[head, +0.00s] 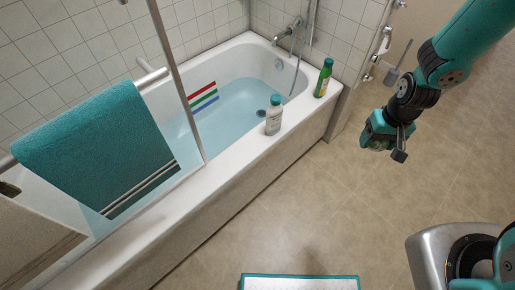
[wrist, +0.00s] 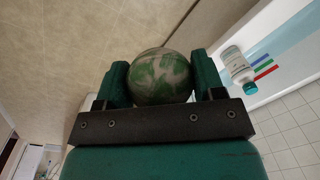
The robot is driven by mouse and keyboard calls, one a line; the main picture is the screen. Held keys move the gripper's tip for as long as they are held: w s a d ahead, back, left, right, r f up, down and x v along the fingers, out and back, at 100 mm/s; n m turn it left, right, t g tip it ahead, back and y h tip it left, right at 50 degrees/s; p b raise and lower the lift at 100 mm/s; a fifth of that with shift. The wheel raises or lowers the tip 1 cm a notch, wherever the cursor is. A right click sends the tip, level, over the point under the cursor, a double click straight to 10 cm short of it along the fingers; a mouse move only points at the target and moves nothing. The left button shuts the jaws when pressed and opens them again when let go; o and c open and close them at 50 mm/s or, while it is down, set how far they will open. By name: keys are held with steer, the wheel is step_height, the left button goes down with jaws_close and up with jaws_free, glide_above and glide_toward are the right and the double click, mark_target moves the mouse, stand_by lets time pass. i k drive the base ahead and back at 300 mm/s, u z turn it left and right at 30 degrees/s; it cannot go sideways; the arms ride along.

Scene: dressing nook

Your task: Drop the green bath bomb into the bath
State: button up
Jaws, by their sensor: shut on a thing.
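The green bath bomb (wrist: 160,77) is a ball marbled green and grey. In the wrist view my gripper (wrist: 162,80) is shut on it, one finger on each side. In the head view my gripper (head: 384,137) hangs over the floor, to the right of the bath and apart from it. The bath bomb is mostly hidden by the gripper there, with a small part (head: 377,148) showing. The white bath (head: 228,187) holds pale blue water and runs from the lower left to the upper middle.
A white bottle with a teal cap (head: 273,118) and a green bottle (head: 323,79) stand on the bath's near rim. A glass screen with a teal towel (head: 95,150) covers the left part. The tap (head: 290,32) is on the far-end wall.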

mark_target(220, 143)
steer(key=z, duration=0.45)
steer(key=i, duration=1.2)
steer(key=u, duration=1.95)
steer(key=i, duration=0.5)
